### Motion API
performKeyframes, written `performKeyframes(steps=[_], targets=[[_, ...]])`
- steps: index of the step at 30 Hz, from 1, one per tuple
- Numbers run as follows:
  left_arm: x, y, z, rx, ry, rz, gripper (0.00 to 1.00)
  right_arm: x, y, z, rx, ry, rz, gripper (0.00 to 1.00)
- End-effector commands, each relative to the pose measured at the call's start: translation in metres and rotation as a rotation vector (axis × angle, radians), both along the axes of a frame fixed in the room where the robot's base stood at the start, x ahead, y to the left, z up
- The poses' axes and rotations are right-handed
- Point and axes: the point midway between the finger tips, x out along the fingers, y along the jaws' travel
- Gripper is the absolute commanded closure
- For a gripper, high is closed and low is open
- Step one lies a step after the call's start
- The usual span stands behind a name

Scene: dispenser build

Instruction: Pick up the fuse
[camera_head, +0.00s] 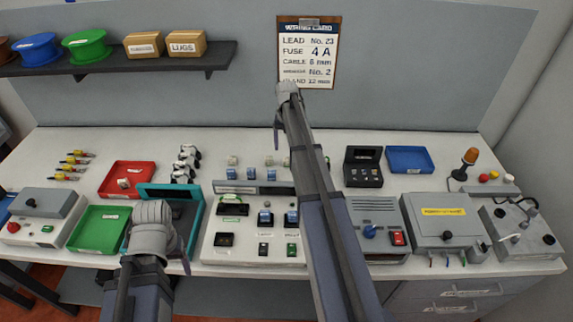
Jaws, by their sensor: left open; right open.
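A wiring card (308,52) on the back wall reads "FUSE 4 A". I cannot pick out a fuse for certain. Small pale pieces (124,183) lie in the red tray (118,168), too small to identify. My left gripper (153,211) is in front of a teal-framed unit (193,196), just right of the green tray (87,231). Its fingers are hard to see, and nothing shows held. My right gripper (288,90) is raised at the lower left edge of the card in the picture, with nothing visible in it. Its arm hides part of the bench behind it.
A white panel (224,262) with blue, black and green modules stands mid-bench. A shelf (120,64) holds spools and boxes.

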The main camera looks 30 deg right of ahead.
Motion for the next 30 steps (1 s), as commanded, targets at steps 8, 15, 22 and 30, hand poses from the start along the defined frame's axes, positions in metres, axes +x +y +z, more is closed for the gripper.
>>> performKeyframes(steps=[8, 15, 22, 30], targets=[[0.0, 0.0, -0.02, 0.0, 0.0, 0.001, 0.29, 0.0, 0.0, -0.02, 0.0, 0.0, 0.0, 0.22], [0.0, 0.0, -0.026, 0.0, 0.0, 0.001, 0.29, 0.0, 0.0, -0.026, 0.0, 0.0, 0.0, 0.22], [0.0, 0.0, -0.039, 0.0, 0.0, 0.001, 0.29, 0.0, -0.001, -0.039, 0.0, 0.0, 0.0, 0.22], [0.0, 0.0, -0.072, 0.0, 0.0, 0.001, 0.29, 0.0, -0.002, -0.072, 0.0, 0.0, 0.0, 0.22]])
